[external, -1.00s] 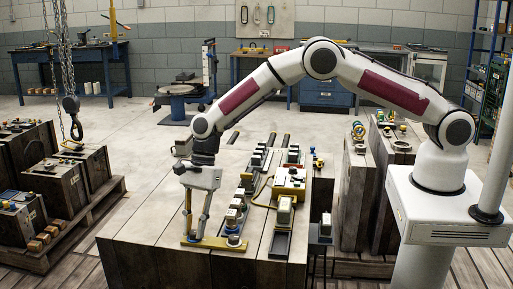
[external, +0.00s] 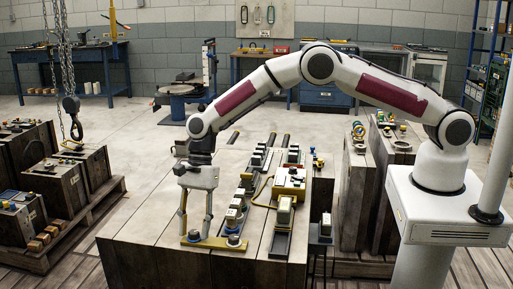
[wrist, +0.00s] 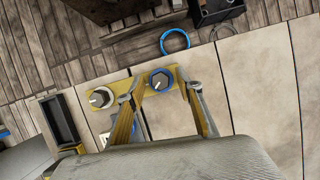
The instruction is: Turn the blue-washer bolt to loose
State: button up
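The blue-washer bolt (wrist: 161,80) sits near one end of a yellow plate (wrist: 128,79), its blue ring around a grey head in the wrist view. My gripper (wrist: 155,91) is open, with one finger on each side of this bolt; I cannot tell whether either touches it. A second bolt (wrist: 101,97) with a pale washer sits at the plate's other end, outside the left finger. In the external view my gripper (external: 196,234) reaches down to the plate (external: 216,243) at the front of the large block. Thread and marks under the heads are too small to read.
A loose blue ring (wrist: 174,41) lies beyond the plate in the wrist view. A black tray (wrist: 59,120) lies to the left. In the external view, clamps and rails (external: 283,214) stand right of my gripper; the block top to its left is clear.

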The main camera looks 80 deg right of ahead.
jog(key=shift+r, duration=0.15)
jog(key=shift+d+r, duration=0.2)
jog(key=shift+r, duration=0.15)
jog(key=shift+d+r, duration=0.1)
jog(key=shift+d, duration=0.25)
jog(key=d, duration=0.7)
jog(key=s+d, duration=0.1)
jog(key=d, duration=0.3)
jog(key=shift+d, duration=0.15)
jog(key=shift+s, duration=0.1)
